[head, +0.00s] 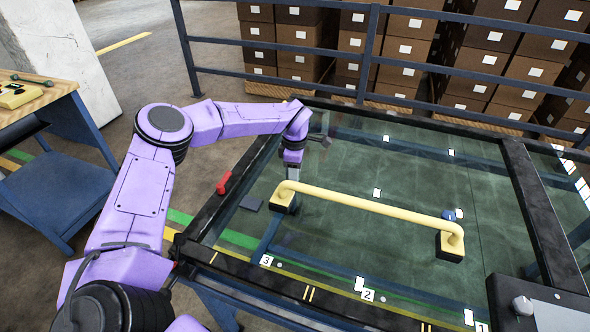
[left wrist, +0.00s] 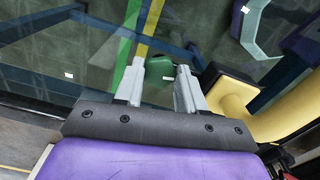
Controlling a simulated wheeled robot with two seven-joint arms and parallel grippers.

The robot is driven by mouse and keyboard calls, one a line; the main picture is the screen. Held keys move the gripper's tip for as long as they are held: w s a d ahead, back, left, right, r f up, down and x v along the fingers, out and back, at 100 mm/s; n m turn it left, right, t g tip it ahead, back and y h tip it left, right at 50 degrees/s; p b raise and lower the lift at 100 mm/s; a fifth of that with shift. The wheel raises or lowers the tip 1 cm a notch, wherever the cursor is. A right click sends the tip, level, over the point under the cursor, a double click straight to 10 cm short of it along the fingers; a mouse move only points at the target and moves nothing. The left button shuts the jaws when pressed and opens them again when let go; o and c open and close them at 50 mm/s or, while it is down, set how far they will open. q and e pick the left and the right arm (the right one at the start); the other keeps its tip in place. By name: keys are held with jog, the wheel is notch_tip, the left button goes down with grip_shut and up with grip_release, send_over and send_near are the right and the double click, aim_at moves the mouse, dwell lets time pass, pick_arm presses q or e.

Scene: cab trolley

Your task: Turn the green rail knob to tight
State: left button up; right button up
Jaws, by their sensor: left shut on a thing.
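The green rail knob (left wrist: 158,68) shows in the left wrist view between my left gripper's two fingers, with a small white mark on its side. My left gripper (left wrist: 159,86) is shut on it. In the head view my left gripper (head: 291,168) points down just behind the left end of the yellow handle bar (head: 370,205). There the gripper and the bar's end hide the knob. The knob's tight or loose setting cannot be read. My right gripper is not in view.
The yellow bar (left wrist: 235,105) is close beside the right finger in the left wrist view. A dark frame (head: 533,205) surrounds the glass panel. A red handle (head: 223,183) sits at its left edge. A blue knob (head: 449,215) is near the bar's right end. A workbench (head: 50,105) stands at left.

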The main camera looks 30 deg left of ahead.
pick_arm(q)
jog(key=shift+m, duration=1)
jog(key=o, duration=1.1)
jog(key=shift+c, duration=0.2)
jog(key=shift+r, duration=0.1)
notch_tip(320, 180, up, 10)
jog(key=b, duration=0.1)
jog(key=shift+r, duration=0.15)
